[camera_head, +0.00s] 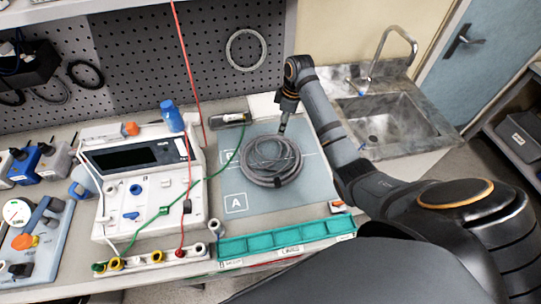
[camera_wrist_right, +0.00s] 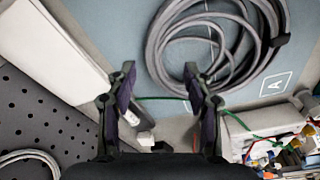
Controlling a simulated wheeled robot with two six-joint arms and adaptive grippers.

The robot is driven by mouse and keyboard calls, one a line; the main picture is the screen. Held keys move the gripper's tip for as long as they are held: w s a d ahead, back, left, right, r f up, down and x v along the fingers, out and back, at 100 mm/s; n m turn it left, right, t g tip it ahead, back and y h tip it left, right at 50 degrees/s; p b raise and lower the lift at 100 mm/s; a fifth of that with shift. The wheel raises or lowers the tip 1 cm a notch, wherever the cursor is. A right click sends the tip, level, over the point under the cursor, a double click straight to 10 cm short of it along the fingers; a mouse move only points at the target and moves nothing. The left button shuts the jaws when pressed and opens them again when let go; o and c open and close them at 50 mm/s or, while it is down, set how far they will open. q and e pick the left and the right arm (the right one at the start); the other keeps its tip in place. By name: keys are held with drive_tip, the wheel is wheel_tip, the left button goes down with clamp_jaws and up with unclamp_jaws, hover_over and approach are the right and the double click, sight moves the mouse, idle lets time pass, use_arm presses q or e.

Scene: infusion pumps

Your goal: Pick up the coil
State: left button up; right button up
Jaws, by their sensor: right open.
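The coil (camera_head: 263,172) is a grey loop of cable or hose, lying flat on the blue-grey mat (camera_head: 316,187) marked "A", with a dark band on its near side. In the right wrist view, the coil (camera_wrist_right: 156,42) fills the upper right. My right gripper (camera_head: 284,124) is at the coil's far edge in the head view. In the right wrist view, the right gripper (camera_wrist_right: 159,80) has its two fingers spread with nothing between them. One fingertip overlaps the coil's rim in the picture; I cannot tell whether they touch. My left gripper is not in view.
A white instrument (camera_head: 153,188) with red and green leads stands left of the mat. A teal tray (camera_head: 270,244) lies along the near edge. A sink (camera_head: 392,125) is at the right. A pegboard (camera_head: 150,50) with a hanging ring (camera_head: 231,52) rises behind.

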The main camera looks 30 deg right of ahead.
sight(276, 136)
drive_tip(key=shift+w+a+f, duration=0.1)
drive_tip(key=shift+w+f, duration=0.15)
drive_tip(key=shift+f, duration=0.4)
drive_tip(key=shift+w+f, duration=0.2)
drive_tip(key=shift+f, duration=0.4)
drive_tip(key=shift+w+a+f+p, duration=0.15)
drive_tip(key=shift+f+p, duration=0.2)
drive_tip(key=shift+f, duration=0.05)
drive_tip(key=shift+w+a+f+p, duration=0.1)
drive_tip(key=shift+w+f+p, duration=0.05)
drive_tip(key=shift+f+p, duration=0.2)
drive_tip(key=f, duration=0.2)
drive_tip(key=shift+w+a+f, duration=0.15)
drive_tip(key=shift+a+f, duration=0.15)
drive_tip(key=shift+f, duration=0.05)
drive_tip(key=shift+w+f, duration=0.1)
drive_tip(key=shift+f, duration=0.45)
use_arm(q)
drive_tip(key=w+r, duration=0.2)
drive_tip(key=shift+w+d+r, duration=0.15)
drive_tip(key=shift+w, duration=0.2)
use_arm(e)
clamp_jaws()
